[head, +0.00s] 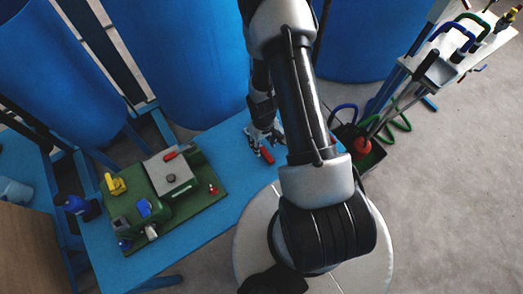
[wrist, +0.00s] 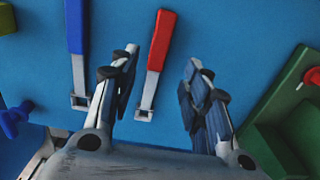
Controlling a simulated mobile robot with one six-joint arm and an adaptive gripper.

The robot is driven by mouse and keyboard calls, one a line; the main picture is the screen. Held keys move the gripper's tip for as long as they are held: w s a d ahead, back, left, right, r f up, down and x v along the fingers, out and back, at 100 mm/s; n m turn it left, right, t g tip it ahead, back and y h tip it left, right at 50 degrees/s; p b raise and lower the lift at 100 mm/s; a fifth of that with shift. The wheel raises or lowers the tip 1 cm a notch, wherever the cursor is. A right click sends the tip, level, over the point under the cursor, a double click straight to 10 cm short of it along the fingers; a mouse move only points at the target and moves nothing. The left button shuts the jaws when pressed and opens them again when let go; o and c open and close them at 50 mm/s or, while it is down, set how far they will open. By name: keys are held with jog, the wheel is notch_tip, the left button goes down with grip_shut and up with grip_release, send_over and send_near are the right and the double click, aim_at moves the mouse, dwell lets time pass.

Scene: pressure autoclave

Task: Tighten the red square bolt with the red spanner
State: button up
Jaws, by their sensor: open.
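The red spanner (wrist: 161,42) lies on the blue table, with a red handle and a square metal socket end (wrist: 144,113). Its red handle also shows in the head view (head: 267,155), just below my gripper. My gripper (wrist: 160,62) is open and empty, one finger on each side of the spanner, with no contact visible. It also shows in the head view (head: 262,132). A small red piece, seemingly the red square bolt (head: 213,190), is at the right edge of the green board (head: 190,212). A red part on green also shows in the wrist view (wrist: 312,76).
A blue-handled spanner (wrist: 76,28) lies left of the red one in the wrist view. Yellow (head: 116,185) and blue (head: 143,207) parts are on the green board. Large blue tanks (head: 198,55) stand behind the table. The blue table (head: 235,150) is clear between board and gripper.

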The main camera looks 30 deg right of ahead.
aim_at(263, 149)
jog(key=f+b, duration=0.2)
jog(key=f, duration=0.1)
jog(key=f+b, duration=0.1)
jog(key=f, duration=0.1)
jog(key=shift+w+d, duration=0.15)
jog(key=shift+w, duration=0.25)
grip_shut()
